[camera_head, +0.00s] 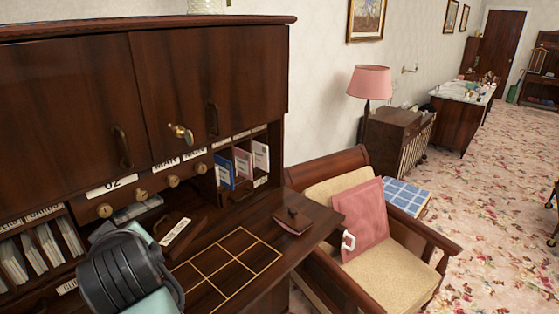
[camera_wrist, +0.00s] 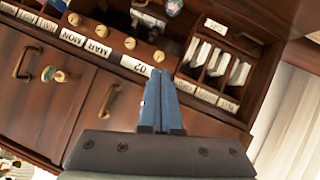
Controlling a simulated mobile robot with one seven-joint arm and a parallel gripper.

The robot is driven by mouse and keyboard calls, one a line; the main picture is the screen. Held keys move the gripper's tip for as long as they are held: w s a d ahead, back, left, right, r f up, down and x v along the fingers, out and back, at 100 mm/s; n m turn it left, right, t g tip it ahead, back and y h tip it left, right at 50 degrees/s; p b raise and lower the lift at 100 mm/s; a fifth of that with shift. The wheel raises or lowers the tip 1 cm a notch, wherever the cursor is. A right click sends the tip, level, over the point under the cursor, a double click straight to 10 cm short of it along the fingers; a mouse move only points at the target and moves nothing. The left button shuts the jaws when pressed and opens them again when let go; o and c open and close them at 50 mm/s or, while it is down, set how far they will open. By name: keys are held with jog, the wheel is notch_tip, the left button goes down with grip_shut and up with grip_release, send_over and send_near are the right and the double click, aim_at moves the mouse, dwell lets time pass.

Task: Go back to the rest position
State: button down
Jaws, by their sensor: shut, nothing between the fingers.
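My gripper (camera_wrist: 161,80) shows in the wrist view as two blue fingers pressed together, with nothing between them. It is in front of the wooden desk hutch (camera_head: 205,80), and the wrist view shows the hutch upside down and tilted. The fingertips appear near the label reading 02 (camera_wrist: 136,66) and the row of small knobbed drawers; I cannot tell the exact gap. In the head view my dark arm covers the lower left of the desk, and the fingers cannot be made out there.
The desktop (camera_head: 240,228) carries a gold-lined grid and a dark wooden blotter (camera_head: 293,220). Pigeonholes hold envelopes (camera_head: 262,156). A brass knob (camera_head: 181,133) juts from the upper doors. An armchair (camera_head: 400,275) with a pink cushion (camera_head: 362,220) stands close right.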

jog(key=d+r+m+t, duration=0.2)
jog(key=d+r+t, duration=0.15)
jog(key=r, duration=0.45)
jog(key=s+d+r+m+t, duration=0.1)
jog(key=d+r+t, duration=0.2)
jog(key=d+r, duration=0.3)
jog(key=d+r+m+t, duration=0.2)
jog(key=d+r+t, duration=0.1)
jog(key=r, duration=0.6)
jog(key=s+d+r+m+t+h, duration=0.7)
jog(key=s+d+r, duration=0.4)
jog(key=d, duration=0.3)
jog(key=shift+s+d+r+t+b, duration=0.25)
jog(key=shift+s+t+b, duration=0.25)
jog(key=shift+s, duration=0.4)
jog(key=shift+w, duration=0.1)
